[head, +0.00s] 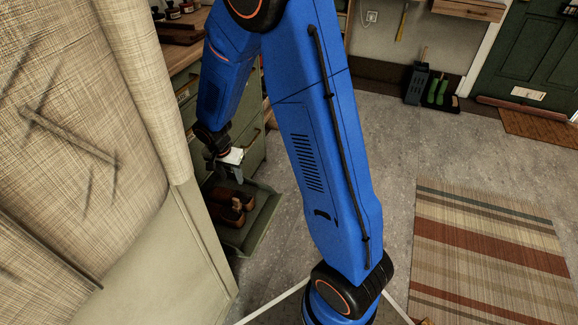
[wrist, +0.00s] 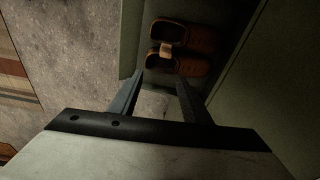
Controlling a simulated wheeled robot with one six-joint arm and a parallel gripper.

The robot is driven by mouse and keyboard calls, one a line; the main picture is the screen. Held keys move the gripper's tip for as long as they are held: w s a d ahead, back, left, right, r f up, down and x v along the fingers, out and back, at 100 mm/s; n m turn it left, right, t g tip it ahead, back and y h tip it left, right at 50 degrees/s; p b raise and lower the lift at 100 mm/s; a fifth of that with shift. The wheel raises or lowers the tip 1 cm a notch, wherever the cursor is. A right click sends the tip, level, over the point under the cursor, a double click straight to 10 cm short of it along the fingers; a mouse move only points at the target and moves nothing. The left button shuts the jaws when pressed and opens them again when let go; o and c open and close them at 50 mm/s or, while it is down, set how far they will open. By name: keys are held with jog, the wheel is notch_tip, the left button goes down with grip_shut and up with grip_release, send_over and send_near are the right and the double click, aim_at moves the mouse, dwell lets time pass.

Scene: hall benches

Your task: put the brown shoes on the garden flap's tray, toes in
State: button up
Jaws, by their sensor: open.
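The brown shoes (head: 230,203) lie side by side on a green open flap's tray (head: 254,232), low on the cabinet front. The shoes also show in the wrist view (wrist: 190,38), with a light tan piece bridging them at their left ends. Their openings appear at the left and their rounded toes point right, towards the darker green panel. My gripper (head: 230,176) hangs just above the shoes in the head view. In the wrist view my gripper (wrist: 158,80) is open, its fingers apart and empty, short of the nearer shoe. I see no label naming the flap.
A green-fronted cabinet (head: 250,150) with a wooden top rises behind the tray. A beige woven panel (head: 90,130) blocks the left side. Grey floor is clear to the right, up to a striped rug (head: 490,250). A boot tray (head: 438,100) stands at the far wall.

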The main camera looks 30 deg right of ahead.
jog(key=s+d+r+n+t, duration=0.1)
jog(key=s+d+r+n, duration=0.15)
jog(key=s+r, duration=0.55)
jog(key=s+d+r+n+t, duration=0.1)
jog(key=s+d+r+n, duration=0.3)
jog(key=r, duration=0.8)
jog(key=s+r+n, duration=0.1)
jog(key=s+r, duration=0.3)
jog(key=s, duration=0.5)
jog(key=s+r+n+t+y, duration=0.1)
jog(key=s+r+n, duration=0.1)
jog(key=s, duration=0.8)
jog(key=shift+d+r, duration=0.35)
jog(key=shift+r, duration=0.5)
jog(key=shift+s+n, duration=0.1)
jog(key=shift+n, duration=0.15)
